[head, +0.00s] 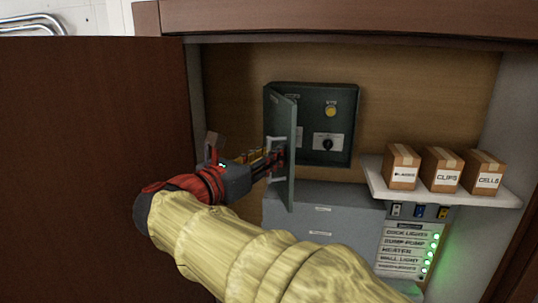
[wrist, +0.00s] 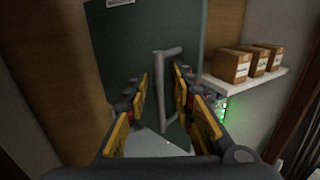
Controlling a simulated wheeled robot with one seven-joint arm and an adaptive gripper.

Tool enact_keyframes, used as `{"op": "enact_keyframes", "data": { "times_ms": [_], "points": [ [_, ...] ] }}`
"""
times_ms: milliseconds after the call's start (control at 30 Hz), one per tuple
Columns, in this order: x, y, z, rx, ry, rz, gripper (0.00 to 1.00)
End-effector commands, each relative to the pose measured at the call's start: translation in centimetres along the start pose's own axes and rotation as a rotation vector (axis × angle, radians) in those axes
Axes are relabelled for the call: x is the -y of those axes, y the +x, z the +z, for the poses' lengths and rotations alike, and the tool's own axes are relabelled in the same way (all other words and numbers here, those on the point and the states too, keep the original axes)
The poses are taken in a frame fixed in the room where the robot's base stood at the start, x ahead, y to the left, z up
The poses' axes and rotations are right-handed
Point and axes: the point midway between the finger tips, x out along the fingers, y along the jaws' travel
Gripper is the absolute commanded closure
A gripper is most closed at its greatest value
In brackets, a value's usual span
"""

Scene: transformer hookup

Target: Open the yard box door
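The yard box (head: 340,105) is a dark grey-green box on the back wall. Its door (head: 283,187) is hinged on the left and stands swung well out, so the inside shows a yellow knob and a black rotary switch. The door's pale bar handle (head: 271,140) faces left; in the wrist view the handle (wrist: 160,70) stands upright on the door (wrist: 186,37). My gripper (head: 276,160) is at the lower part of the handle. In the wrist view my gripper (wrist: 162,88) has its fingers apart, with the handle between them. I cannot tell whether either finger touches it.
A white shelf (head: 376,184) at the right carries three labelled cardboard boxes (head: 441,170). Below it is a labelled switch panel (head: 405,247) with green lights. A grey drawer cabinet (head: 345,210) stands under the yard box. A large brown door panel (head: 90,120) fills the left.

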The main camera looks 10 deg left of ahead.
Motion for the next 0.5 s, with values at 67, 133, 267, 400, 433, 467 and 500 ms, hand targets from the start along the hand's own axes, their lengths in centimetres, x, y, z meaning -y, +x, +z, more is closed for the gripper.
{"op": "enact_keyframes", "data": {
  "times_ms": [67, 133, 267, 400, 433, 467, 500],
  "points": [
    [0.0, 0.0, 0.0, 0.000, 0.000, 0.000, 0.75],
    [0.0, 0.0, 0.0, 0.000, 0.001, 0.000, 0.75],
    [-0.1, -0.5, 0.1, 0.000, 0.001, 0.002, 0.75],
    [-0.1, -2.3, 0.1, 0.001, 0.001, 0.004, 0.75],
    [-0.1, -2.9, 0.1, 0.001, 0.001, 0.004, 0.75],
    [-0.1, -3.4, 0.1, 0.001, 0.001, 0.004, 0.75],
    [-0.2, -4.3, 0.0, 0.000, 0.001, 0.005, 0.75]
  ]
}}
